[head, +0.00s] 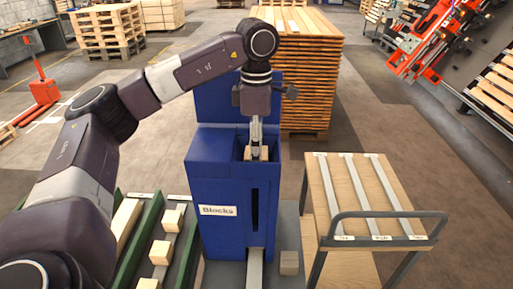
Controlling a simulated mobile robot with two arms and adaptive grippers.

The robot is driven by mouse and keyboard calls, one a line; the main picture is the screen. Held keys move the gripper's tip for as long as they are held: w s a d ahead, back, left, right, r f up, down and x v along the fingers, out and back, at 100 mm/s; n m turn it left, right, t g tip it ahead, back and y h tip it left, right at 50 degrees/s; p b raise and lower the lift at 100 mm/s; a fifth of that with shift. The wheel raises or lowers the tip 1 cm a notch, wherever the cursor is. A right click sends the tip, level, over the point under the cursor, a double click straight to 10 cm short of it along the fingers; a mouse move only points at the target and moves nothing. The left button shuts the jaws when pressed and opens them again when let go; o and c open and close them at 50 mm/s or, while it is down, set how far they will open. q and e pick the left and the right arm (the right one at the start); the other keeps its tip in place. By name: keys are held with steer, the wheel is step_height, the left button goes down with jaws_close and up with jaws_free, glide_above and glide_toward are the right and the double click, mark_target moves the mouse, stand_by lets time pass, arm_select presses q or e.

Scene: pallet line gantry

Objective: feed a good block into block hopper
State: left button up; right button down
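The blue block hopper (225,180), labelled "Blocks", stands in the middle of the head view with a tall slot in its front. My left gripper (257,150) points straight down into its open top. A pale wooden block (248,154) shows at the fingertips, inside the hopper mouth. The near finger covers the block's middle, so I cannot tell whether the fingers grip it. Several wooden blocks (161,252) lie in a row between green rails left of the hopper. A greyish block (288,262) sits apart, right of the hopper's foot. My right gripper is not in view.
A wooden-topped cart (335,185) with three metal strips and a dark handle stands to the right. A tall stack of planks (305,80) rises behind the hopper. Red machinery (425,45) is at the upper right.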

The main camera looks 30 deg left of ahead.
arm_select(q)
steer(key=shift+o, duration=1.4)
step_height(320, 180, up, 12)
stand_by(0.6)
